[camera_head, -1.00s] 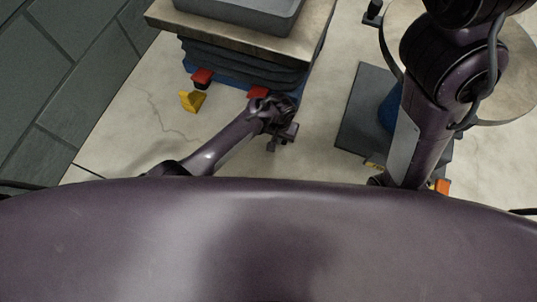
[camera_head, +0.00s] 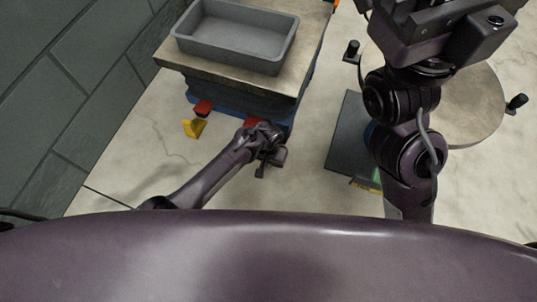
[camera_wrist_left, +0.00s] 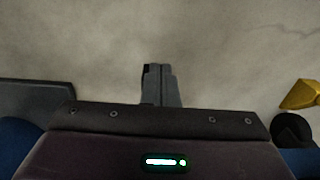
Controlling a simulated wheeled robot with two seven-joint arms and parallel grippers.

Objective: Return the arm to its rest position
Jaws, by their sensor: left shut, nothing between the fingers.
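My left arm reaches in from the lower left in the head view. Its gripper (camera_head: 270,165) hangs low over the pale floor, just in front of the workbench. In the left wrist view the two fingers (camera_wrist_left: 161,84) are together with nothing between them, and bare floor lies beyond their tips. My right arm stands up at the right of the head view. Its upper links fill that side, and its fingers do not show.
A grey tray (camera_head: 235,55) sits on the workbench top (camera_head: 200,73). Red stops (camera_head: 203,108) and a yellow wedge (camera_head: 194,127) are low beside it. A round table (camera_head: 475,105) stands behind my right arm, near a dark floor plate (camera_head: 347,145). Bare floor lies between.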

